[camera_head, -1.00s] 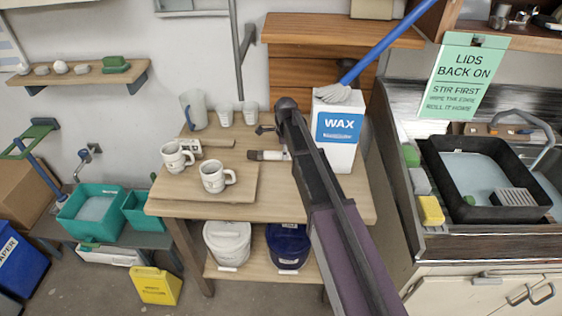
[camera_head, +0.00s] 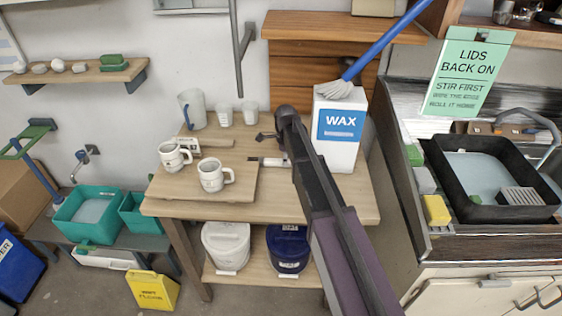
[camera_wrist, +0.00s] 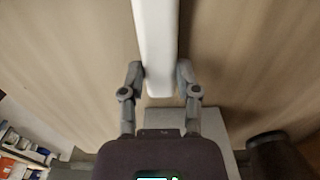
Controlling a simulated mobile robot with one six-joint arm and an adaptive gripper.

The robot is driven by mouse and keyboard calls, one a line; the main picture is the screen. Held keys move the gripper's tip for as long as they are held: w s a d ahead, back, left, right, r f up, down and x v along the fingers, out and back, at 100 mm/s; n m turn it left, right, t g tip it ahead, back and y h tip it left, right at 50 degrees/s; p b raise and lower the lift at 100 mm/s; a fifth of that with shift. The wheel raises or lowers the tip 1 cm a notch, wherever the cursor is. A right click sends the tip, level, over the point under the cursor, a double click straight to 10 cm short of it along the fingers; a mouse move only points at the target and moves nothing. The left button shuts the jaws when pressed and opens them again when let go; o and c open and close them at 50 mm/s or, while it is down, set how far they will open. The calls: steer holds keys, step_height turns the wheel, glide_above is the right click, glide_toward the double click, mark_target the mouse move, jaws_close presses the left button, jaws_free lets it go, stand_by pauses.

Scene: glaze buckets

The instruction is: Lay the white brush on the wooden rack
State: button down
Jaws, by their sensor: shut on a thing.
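The white brush (camera_head: 268,162) shows as a small light and dark shape on or just above the wooden table, right of the mugs and partly hidden by my arm. Its white handle (camera_wrist: 155,45) runs up the wrist view between the fingers of my gripper (camera_wrist: 159,75), which is shut on it. Pale wood lies beneath it. In the head view my gripper is mostly hidden behind my arm. A low pale wooden piece with a white label (camera_head: 190,142), behind the mugs, may be the wooden rack; I cannot be sure.
Two white mugs (camera_head: 213,176) stand on a wooden board (camera_head: 240,195) left of the brush. A pitcher (camera_head: 192,108) and two cups stand at the back. The white WAX box (camera_head: 338,152) stands close right of my arm. The table front is clear.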

steer(key=shift+f, duration=0.15)
steer(key=shift+c, duration=1.7)
jaws_free()
steer(key=shift+r, duration=0.2)
step_height(320, 180, up, 12)
steer(key=p, duration=1.2)
steer(key=shift+o, duration=0.4)
steer(key=shift+d, duration=0.15)
